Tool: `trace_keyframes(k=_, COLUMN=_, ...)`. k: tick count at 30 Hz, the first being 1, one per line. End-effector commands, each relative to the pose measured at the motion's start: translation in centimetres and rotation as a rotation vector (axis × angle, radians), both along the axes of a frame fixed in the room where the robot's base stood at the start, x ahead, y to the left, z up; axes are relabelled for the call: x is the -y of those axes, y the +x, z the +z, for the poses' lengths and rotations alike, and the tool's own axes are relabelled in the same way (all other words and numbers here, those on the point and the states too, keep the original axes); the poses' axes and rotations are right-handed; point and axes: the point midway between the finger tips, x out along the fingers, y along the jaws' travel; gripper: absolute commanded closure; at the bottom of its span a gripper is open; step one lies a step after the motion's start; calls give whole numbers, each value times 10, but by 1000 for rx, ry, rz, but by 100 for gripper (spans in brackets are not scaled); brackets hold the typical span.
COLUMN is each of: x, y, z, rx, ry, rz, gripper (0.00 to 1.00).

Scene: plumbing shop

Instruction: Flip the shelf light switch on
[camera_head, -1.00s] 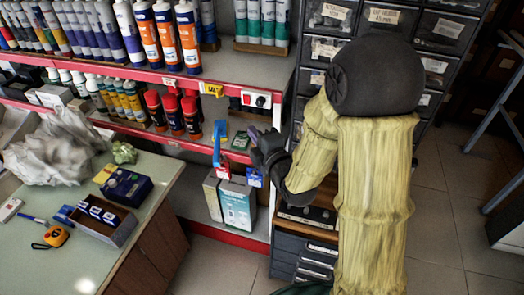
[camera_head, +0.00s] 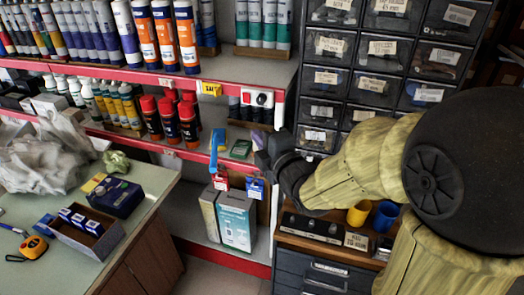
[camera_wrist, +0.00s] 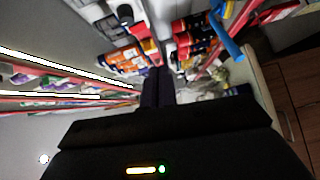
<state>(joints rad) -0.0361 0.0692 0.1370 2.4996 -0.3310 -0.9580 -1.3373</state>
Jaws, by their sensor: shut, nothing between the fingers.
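A small white switch plate (camera_head: 257,98) with red and dark parts is on the red front edge of the middle shelf, right of a yellow price tag. Its on or off position is too small to tell. My gripper (camera_head: 262,158) is below the plate, in front of the lower shelf edge and apart from the plate. In the wrist view my gripper's dark fingers (camera_wrist: 157,88) are together with nothing between them. I cannot surely pick out the switch in the wrist view.
Red-capped bottles (camera_head: 168,120) stand left of the switch. A blue hanging strip (camera_head: 214,148) and boxes (camera_head: 236,217) are near my gripper. A drawer cabinet (camera_head: 375,75) stands at right. Yellow and blue cups (camera_head: 358,213) are under my forearm. The counter (camera_head: 150,200) is at left.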

Motion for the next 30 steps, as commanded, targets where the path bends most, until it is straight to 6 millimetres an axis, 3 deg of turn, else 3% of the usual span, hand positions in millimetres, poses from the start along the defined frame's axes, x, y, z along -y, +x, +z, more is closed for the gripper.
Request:
trace_keyframes(k=21, x=7, y=-7, z=-4, rx=-22, ry=7, rz=-22, gripper=100)
trace_keyframes(k=26, x=26, y=-6, z=-32, rx=-196, ry=96, rz=-110, gripper=100)
trace_keyframes(k=30, x=56, y=-14, z=-76, rx=-468, ry=259, rz=-284, gripper=100)
